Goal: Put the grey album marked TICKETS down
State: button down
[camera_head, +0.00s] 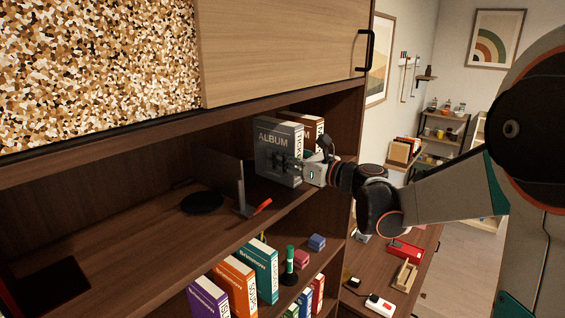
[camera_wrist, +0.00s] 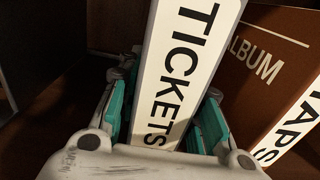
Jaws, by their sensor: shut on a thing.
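The grey album marked TICKETS (camera_head: 273,143) is upright on or just above the upper shelf, towards its right end. Its white TICKETS spine (camera_wrist: 182,75) faces the wrist camera and leans a little in that view. My gripper (camera_head: 298,168) is shut on the album, with one teal-padded finger on each side of the spine in the wrist view (camera_wrist: 160,125). A brown album (camera_head: 312,128) stands right beside it; its cover also shows in the wrist view (camera_wrist: 262,75). I cannot tell whether the grey album's bottom edge touches the shelf.
A grey bookend (camera_head: 241,195) with a red part stands left of the album. A black round dish (camera_head: 203,202) lies further left on the shelf (camera_head: 120,235), with bare wood around it. Several coloured binders (camera_head: 236,283) stand on the shelf below. A cabinet door (camera_head: 285,45) is above.

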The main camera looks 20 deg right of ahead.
jog(key=shift+f, duration=0.15)
jog(key=c, duration=1.1)
grip_release()
jog(key=b+v, duration=0.2)
jog(key=v, duration=1)
